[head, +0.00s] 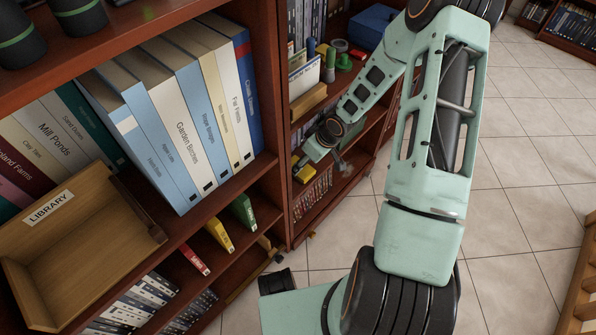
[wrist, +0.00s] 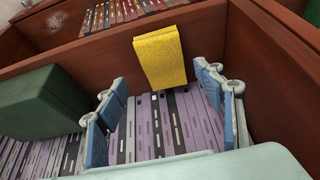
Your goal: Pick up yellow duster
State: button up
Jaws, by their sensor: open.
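In the head view a small yellow patch (head: 304,171), likely the duster, shows on a lower shelf beside the end of my arm. My gripper (wrist: 160,92) is open and empty, its blue-padded fingers spread to either side of and below the duster. I see no contact between them. In the head view my gripper (head: 335,166) is small and partly unclear.
A dark green box (wrist: 40,103) lies left of the fingers. Rows of purple and grey spines (wrist: 150,130) lie below the gripper. A brown wooden panel (wrist: 275,60) stands close on the right. In the head view, a bookcase (head: 280,130) fills the left; tiled floor (head: 520,200) is clear.

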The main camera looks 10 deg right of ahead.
jog(key=x, duration=0.1)
jog(key=b+x, duration=0.2)
jog(key=x, duration=0.1)
jog(key=shift+s+a, duration=0.25)
jog(key=shift+s, duration=0.05)
jog(key=shift+w+a+f, duration=0.1)
jog(key=shift+w+f, duration=0.15)
jog(key=shift+f, duration=0.25)
jog(key=shift+c, duration=0.2)
jog(key=shift+s+b, duration=0.1)
jog(key=shift+b, duration=0.2)
jog(key=c, duration=1.2)
jog(key=shift+o, duration=0.2)
